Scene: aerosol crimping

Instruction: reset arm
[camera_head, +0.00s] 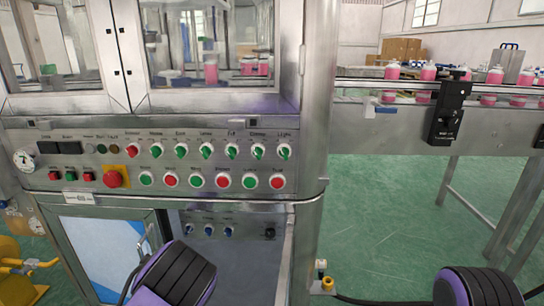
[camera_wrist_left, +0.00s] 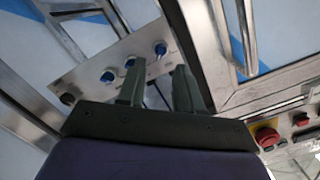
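My left gripper (camera_wrist_left: 157,82) shows in the left wrist view with its two dark fingers apart and nothing between them. Behind the fingers is a metal panel with several blue knobs (camera_wrist_left: 130,62). A red button (camera_wrist_left: 267,136) shows at the lower right of that view. In the head view, purple and black parts of my arms show at the bottom left and bottom right. Neither gripper's fingers show in the head view, and my right gripper is out of view.
The steel machine's control panel (camera_head: 165,160) carries rows of red and green buttons, and an open lower compartment (camera_head: 228,262) is below it. A conveyor (camera_head: 380,115) with pink cans (camera_head: 428,71) runs at the right. Green floor (camera_head: 385,220) lies clear below the conveyor.

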